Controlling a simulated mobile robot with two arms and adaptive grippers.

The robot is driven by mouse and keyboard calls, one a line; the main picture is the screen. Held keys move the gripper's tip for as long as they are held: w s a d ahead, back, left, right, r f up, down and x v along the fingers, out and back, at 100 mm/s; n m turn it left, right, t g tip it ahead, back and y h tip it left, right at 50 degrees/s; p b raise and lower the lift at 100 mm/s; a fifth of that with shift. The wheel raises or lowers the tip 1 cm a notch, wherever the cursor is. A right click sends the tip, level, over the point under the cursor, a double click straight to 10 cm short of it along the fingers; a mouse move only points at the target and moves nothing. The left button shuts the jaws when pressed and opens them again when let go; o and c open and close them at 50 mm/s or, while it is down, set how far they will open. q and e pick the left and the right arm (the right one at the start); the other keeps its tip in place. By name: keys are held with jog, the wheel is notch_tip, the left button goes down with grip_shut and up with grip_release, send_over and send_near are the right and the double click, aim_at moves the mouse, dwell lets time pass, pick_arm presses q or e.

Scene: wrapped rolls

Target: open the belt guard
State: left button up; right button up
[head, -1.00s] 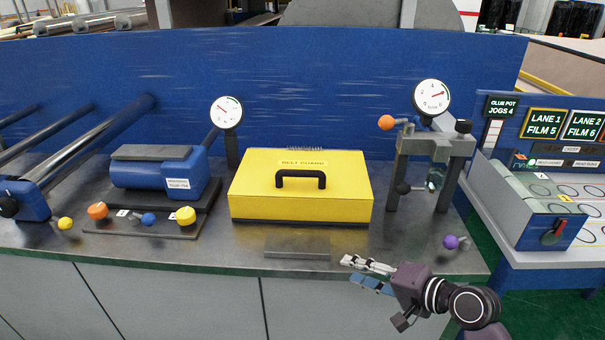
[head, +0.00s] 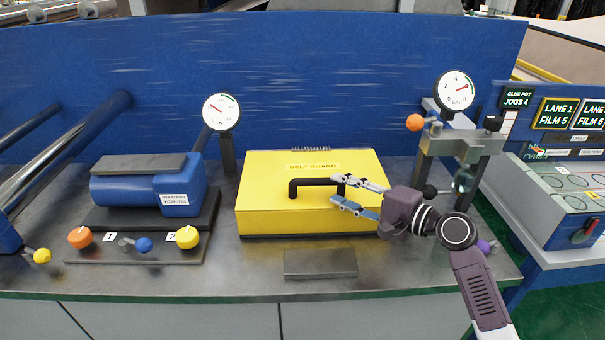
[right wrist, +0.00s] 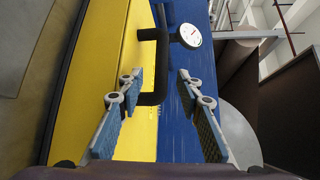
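The belt guard (head: 270,215) is a closed yellow box on the grey bench, with a "BELT GUARD" label on its top and a hinge-like strip along its back edge. Its black handle (head: 293,189) stands on the lid. My right gripper (head: 350,192) is at the right end of the handle, fingers pointing left, open. In the right wrist view the handle (right wrist: 155,95) shows ahead between the two spread fingers (right wrist: 155,90); the yellow guard (right wrist: 110,60) lies to the left. I cannot tell if a finger touches the handle. My left gripper is not in view.
A blue motor (head: 150,185) and several coloured knobs stand left. A gauge (head: 221,112) is behind the guard. A grey clamp stand (head: 460,150) with an orange knob (head: 415,122) stands right, close to my right arm. A flat grey plate (head: 320,264) lies in front.

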aim_at(325, 184)
jog(key=shift+w+a, duration=0.35)
jog(key=shift+a, duration=0.05)
jog(key=shift+w+a+r, duration=0.1)
jog(key=shift+w+a, duration=0.15)
jog(key=shift+a, duration=0.05)
jog(key=p+x, duration=0.1)
jog(key=x, duration=0.3)
jog(key=shift+w+a, duration=0.1)
jog(key=shift+a, duration=0.05)
jog(key=shift+w+a, duration=0.2)
jog(key=shift+w, duration=0.05)
jog(key=shift+a+f, duration=0.1)
jog(key=shift+f, duration=0.1)
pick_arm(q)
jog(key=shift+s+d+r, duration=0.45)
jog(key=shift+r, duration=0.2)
pick_arm(e)
grip_shut()
